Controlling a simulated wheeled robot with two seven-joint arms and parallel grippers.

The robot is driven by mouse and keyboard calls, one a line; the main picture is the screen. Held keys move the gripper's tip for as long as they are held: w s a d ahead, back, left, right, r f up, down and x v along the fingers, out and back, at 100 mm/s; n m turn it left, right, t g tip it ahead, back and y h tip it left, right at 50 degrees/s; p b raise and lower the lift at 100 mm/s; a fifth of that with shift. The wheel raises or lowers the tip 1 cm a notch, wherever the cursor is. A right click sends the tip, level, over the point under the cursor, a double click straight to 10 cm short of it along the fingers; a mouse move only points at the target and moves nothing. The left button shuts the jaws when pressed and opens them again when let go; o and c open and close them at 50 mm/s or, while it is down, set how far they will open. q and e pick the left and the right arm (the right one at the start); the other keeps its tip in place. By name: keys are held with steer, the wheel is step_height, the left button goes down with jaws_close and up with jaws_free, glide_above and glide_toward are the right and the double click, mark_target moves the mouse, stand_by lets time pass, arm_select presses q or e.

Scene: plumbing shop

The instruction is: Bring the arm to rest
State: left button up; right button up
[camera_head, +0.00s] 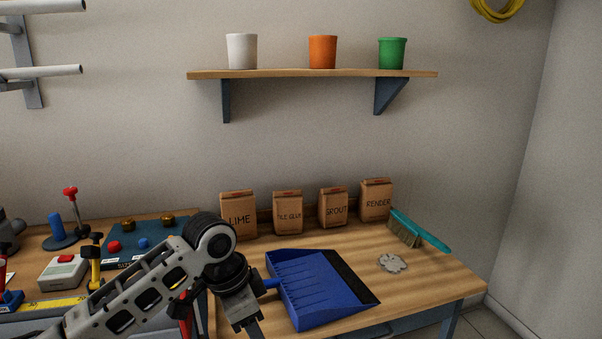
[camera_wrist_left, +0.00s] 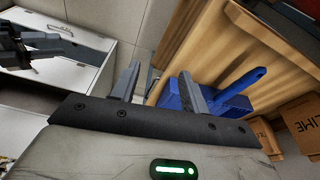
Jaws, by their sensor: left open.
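My left arm comes in from the left in the head view, and my left gripper (camera_head: 254,328) points down at the table's front edge, partly cut off by the frame. In the left wrist view my left gripper (camera_wrist_left: 158,86) is open, with two dark fingers apart and nothing between them. The blue dustpan (camera_head: 312,287) lies on the wooden table just right of the gripper; it also shows beyond the fingers in the left wrist view (camera_wrist_left: 208,97). I cannot tell whether the gripper touches its handle.
Several paper bags (camera_head: 287,212) stand along the wall. A teal brush (camera_head: 421,231) and a grey pile (camera_head: 392,263) lie right of the dustpan. A blue mat (camera_head: 138,240) with fittings is at left. A shelf (camera_head: 270,74) holds three pots.

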arm_select(q)
steer(key=s+d+f+n+t+h, duration=0.4)
steer(key=s+f, duration=0.3)
steer(key=f, duration=0.5)
steer(key=s+a+f+n+t+y, duration=0.1)
steer(key=s+a+f+n+t, duration=0.1)
steer(key=s+a, duration=0.3)
steer(key=s+a+f+n+t+y, duration=0.2)
steer(key=s+a+n+t, duration=0.1)
steer(key=s, duration=0.5)
steer(key=shift+a+f+n, duration=0.25)
steer(key=shift+a+n, duration=0.55)
steer(key=shift+a, duration=0.05)
